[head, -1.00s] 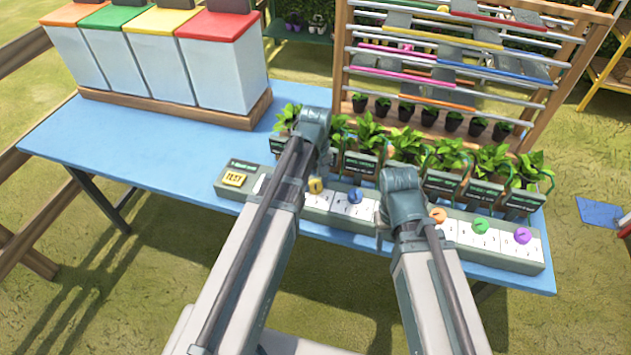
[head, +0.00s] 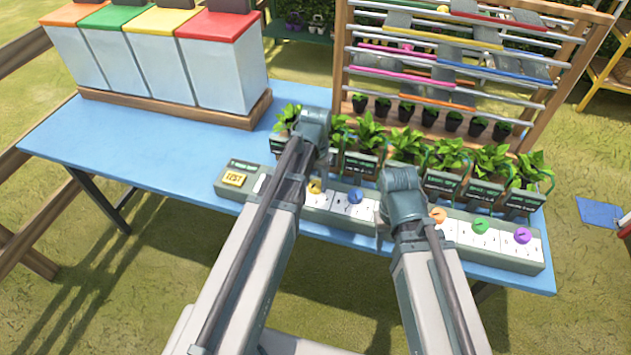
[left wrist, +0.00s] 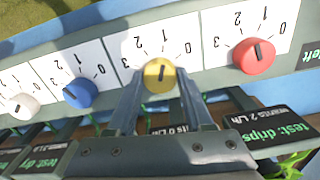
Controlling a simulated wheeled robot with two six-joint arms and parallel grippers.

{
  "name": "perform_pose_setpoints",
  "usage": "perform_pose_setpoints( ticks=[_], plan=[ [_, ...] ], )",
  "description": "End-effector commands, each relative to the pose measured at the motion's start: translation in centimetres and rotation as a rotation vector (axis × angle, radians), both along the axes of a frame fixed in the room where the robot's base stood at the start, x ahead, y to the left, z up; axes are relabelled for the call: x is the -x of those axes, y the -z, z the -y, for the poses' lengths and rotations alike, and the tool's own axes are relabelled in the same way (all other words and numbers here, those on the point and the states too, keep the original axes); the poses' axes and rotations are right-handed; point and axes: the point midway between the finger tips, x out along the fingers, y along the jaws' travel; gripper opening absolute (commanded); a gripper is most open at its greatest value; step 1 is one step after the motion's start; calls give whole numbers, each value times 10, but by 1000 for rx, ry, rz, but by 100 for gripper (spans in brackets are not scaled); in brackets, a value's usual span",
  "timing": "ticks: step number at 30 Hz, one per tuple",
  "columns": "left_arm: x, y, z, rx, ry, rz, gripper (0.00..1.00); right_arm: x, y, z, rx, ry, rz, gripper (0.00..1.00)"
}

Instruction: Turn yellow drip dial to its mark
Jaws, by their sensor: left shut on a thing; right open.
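The yellow dial (left wrist: 158,76) sits on a white numbered plate in the left wrist view, its dark pointer line roughly upright in the picture. My left gripper (left wrist: 160,88) is shut on it, one finger on each side. In the head view the yellow dial (head: 314,187) shows just right of my left arm, which hides the left gripper's fingers. A dark label behind the fingers is partly covered; its end seems to read 0 L/h. My right gripper (head: 384,226) is open and empty over the dial strip, mostly hidden by its own wrist.
A blue dial (left wrist: 80,92) and a red dial (left wrist: 254,57) flank the yellow one. Orange (head: 437,215), green (head: 480,226) and purple (head: 522,235) dials lie further right. Potted plants (head: 443,155) stand behind the strip. The blue table (head: 130,150) is clear at left.

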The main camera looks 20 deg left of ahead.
Motion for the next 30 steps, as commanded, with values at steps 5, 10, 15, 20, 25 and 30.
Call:
perform_pose_setpoints(
  ticks=[5, 10, 15, 20, 25, 30],
  plan=[
    [0, 0, 0, 0, 168, 0, 0, 0, 0, 0, 0, 0, 0, 50],
    [0, 0, 0, 0, 317, 0, 0, 0, 0, 0, 0, 0, 0, 50],
    [0, 0, 0, 0, 446, 0, 0, 0, 0, 0, 0, 0, 0, 50],
    [0, 0, 0, 0, 539, 0, 0, 0, 0, 0, 0, 0, 0, 50],
    [0, 0, 0, 0, 606, 0, 0, 0, 0, 0, 0, 0, 0, 50],
    [0, 0, 0, 0, 643, 0, 0, 0, 0, 0, 0, 0, 0, 50]
  ],
)
